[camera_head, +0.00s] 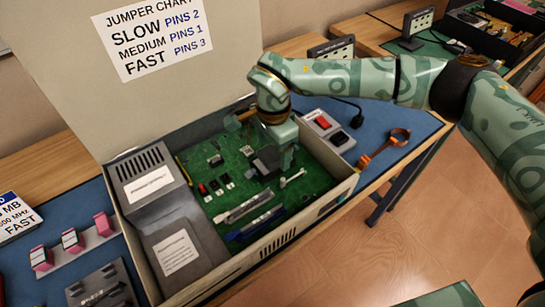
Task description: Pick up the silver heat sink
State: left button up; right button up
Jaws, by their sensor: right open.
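A grey block that looks like the silver heat sink (265,162) sits on the green circuit board (232,193) inside the open computer case. My right gripper (264,142) is over the board, open, right above and around the far side of the block. One finger shows to the left of the block and one to its right. The gripper hides part of the block's upper side, and I cannot tell whether the fingers touch it. My left gripper is not in view.
The case (330,207) has raised walls and an upright lid with a jumper chart (155,35). A grey power supply (165,210) fills its left side.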

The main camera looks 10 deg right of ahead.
aim_at(273, 151)
jog(key=shift+f, duration=0.15)
jog(key=c, duration=0.9)
jog(key=shift+o, duration=0.2)
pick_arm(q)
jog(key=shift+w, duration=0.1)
